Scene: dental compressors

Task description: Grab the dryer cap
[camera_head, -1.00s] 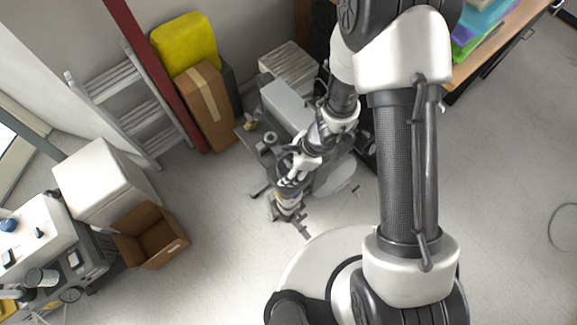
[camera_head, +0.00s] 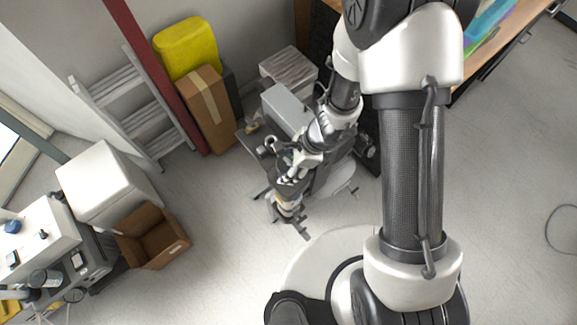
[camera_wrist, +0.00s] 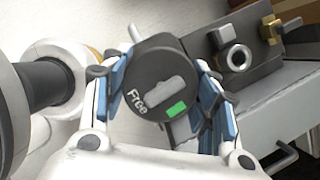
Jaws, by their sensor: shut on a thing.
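The dryer cap (camera_wrist: 152,78) is a round dark grey disc with a light raised bar, a green patch and the word "Free". In the wrist view it sits between the blue-padded fingers of my gripper (camera_wrist: 160,90), which is shut on its sides. In the head view my gripper (camera_head: 291,168) is over the front of the grey compressor machine (camera_head: 283,109), above a pale cylinder (camera_head: 288,206). The cap cannot be made out there. Whether it is still seated on something is hidden.
Beside the cap in the wrist view are a grey block with a round metal port (camera_wrist: 236,57) and a brass fitting (camera_wrist: 270,27). An open cardboard box (camera_head: 152,236), a white cabinet (camera_head: 105,184) and a ladder (camera_head: 130,105) stand to the left. Floor between is clear.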

